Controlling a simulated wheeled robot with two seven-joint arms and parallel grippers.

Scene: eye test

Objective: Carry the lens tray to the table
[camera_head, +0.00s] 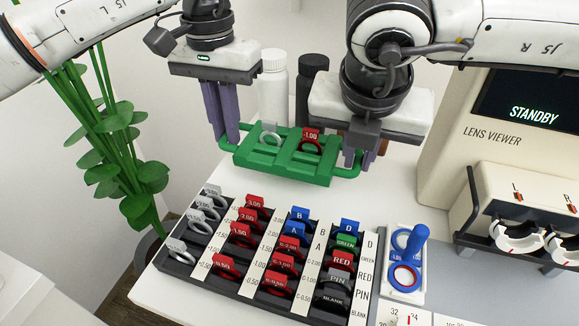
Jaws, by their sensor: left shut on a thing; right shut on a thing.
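The green lens tray (290,172) is in the upper middle of the head view, with a handle at each end. It carries a grey-rimmed lens (269,134) on the left and a red-rimmed lens (312,141) on the right. My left gripper (226,138) is shut on the tray's left handle. My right gripper (358,160) is shut on its right handle and partly hides that end. The tray shows above a white tabletop (408,165), behind the lens case; I cannot tell whether it touches the surface.
A black lens case (192,279) with rows of grey, red, blue and green lenses stands in front. White and dark bottles (272,88) stand behind the tray. A lens viewer (462,160) reading STANDBY is at right. A plant (130,150) is at left.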

